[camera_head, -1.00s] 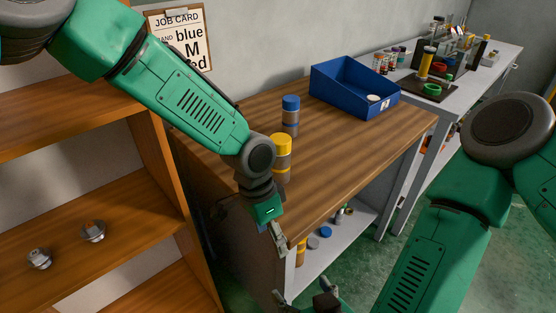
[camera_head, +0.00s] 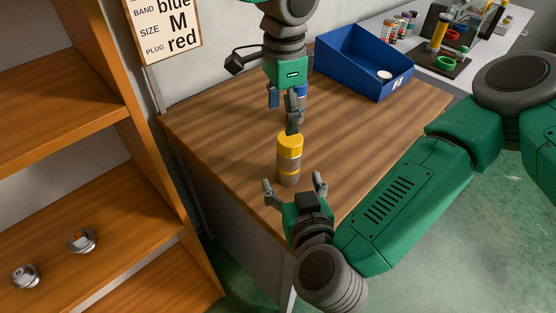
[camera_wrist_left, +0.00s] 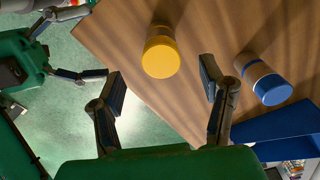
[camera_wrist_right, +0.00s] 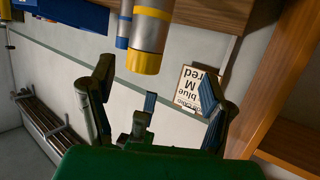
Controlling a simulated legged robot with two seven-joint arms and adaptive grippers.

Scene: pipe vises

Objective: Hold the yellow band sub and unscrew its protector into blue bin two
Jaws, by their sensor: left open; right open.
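The yellow band sub (camera_head: 288,177), a grey cylinder with a yellow band, stands upright on the bench with a yellow protector (camera_head: 290,142) on top. The protector shows end-on in the left wrist view (camera_wrist_left: 161,57). My left gripper (camera_head: 283,117) is open, pointing down above and behind the protector, apart from it. My right gripper (camera_head: 294,182) is open at the bench's front edge, its fingers pointing toward the sub from the near side without visible contact. A blue bin (camera_head: 350,66) sits at the back of the bench; its label is too small to read.
A blue-capped sub (camera_wrist_left: 265,81) stands behind the yellow one, partly hidden by my left gripper in the head view. A job card (camera_head: 165,30) hangs on the wall. Shelves (camera_head: 75,155) with two metal fittings stand left.

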